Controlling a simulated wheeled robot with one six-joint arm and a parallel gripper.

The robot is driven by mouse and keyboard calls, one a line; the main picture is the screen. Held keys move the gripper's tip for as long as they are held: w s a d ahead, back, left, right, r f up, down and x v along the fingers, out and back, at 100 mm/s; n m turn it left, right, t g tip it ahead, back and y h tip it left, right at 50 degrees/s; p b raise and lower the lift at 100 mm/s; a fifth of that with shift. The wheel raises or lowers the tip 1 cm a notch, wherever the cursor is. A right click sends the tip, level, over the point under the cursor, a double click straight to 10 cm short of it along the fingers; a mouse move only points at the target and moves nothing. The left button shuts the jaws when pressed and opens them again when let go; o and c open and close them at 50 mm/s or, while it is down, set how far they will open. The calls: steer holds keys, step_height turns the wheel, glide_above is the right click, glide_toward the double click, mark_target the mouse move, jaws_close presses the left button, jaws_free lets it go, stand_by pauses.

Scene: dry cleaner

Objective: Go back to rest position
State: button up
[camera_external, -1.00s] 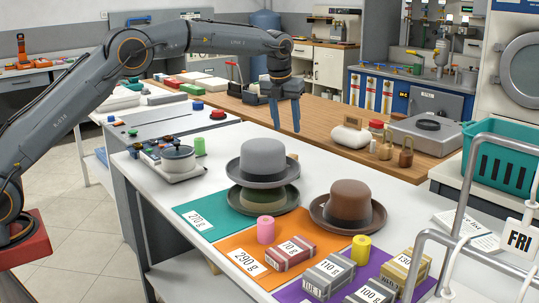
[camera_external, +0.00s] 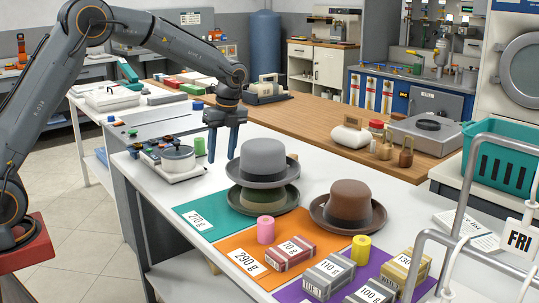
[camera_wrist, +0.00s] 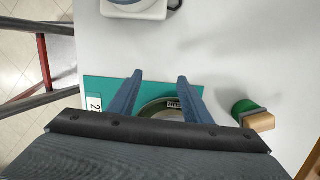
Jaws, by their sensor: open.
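My gripper (camera_external: 223,143) is open and empty, pointing down over the back part of the white table, behind and left of the stacked hats. In the wrist view its two fingers (camera_wrist: 157,95) stand apart with nothing between them. A grey hat (camera_external: 263,161) rests on a green hat (camera_external: 262,197) on the teal mat (camera_external: 187,210). A brown hat (camera_external: 348,204) sits to the right. In the wrist view the teal mat (camera_wrist: 101,88) shows beyond the fingers, with a dark round item on it partly hidden by my gripper.
A round scale (camera_external: 178,160) stands left of my gripper. Labelled boxes (camera_external: 290,251), a pink roll (camera_external: 265,230) and a yellow roll (camera_external: 361,250) sit on the orange and purple mats. A teal basket (camera_external: 505,160) is at right. A wooden counter (camera_external: 310,118) runs behind.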

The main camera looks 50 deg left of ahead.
steer(key=s+d+f+n+p, duration=0.1)
steer(key=s+d+n, duration=0.1)
steer(key=s+n, duration=0.4)
steer(key=s+d+f+n+h+p, duration=0.1)
steer(key=s+n, duration=0.5)
steer(key=s, duration=1)
steer(key=s+d+f+n+p, duration=0.1)
steer(key=s+d+n, duration=0.2)
steer(key=s+n, duration=0.3)
steer(key=s, duration=0.5)
steer(key=shift+s+d+f+n+t+h+p, duration=0.15)
steer(key=shift+d+f+n+t+h+p, duration=0.15)
steer(key=shift+f+t+h+p, duration=0.1)
